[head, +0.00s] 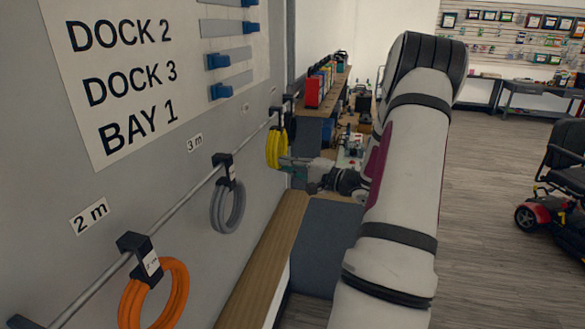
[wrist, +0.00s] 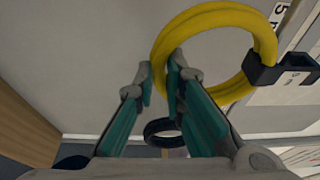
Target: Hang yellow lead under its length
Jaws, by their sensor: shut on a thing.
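The yellow lead (head: 276,150) is a coiled ring by the wall rail, beyond the grey coil; it is large in the wrist view (wrist: 208,17). My gripper (head: 286,162) is shut on the near side of the ring, with one fingertip on each side of it in the wrist view (wrist: 162,82). A black clip with a small tag (wrist: 285,72) is around the ring's far side. I cannot tell whether this clip sits on the rail. A wall label starting with 5 (wrist: 281,12) shows partly beside the clip.
The rail (head: 190,192) carries a grey coil (head: 214,208) near the 3 m label (head: 195,142) and an orange coil (head: 127,305) near the 2 m label (head: 89,216). A wooden ledge (head: 262,255) runs below. A dark ring (wrist: 162,125) shows beyond my fingers.

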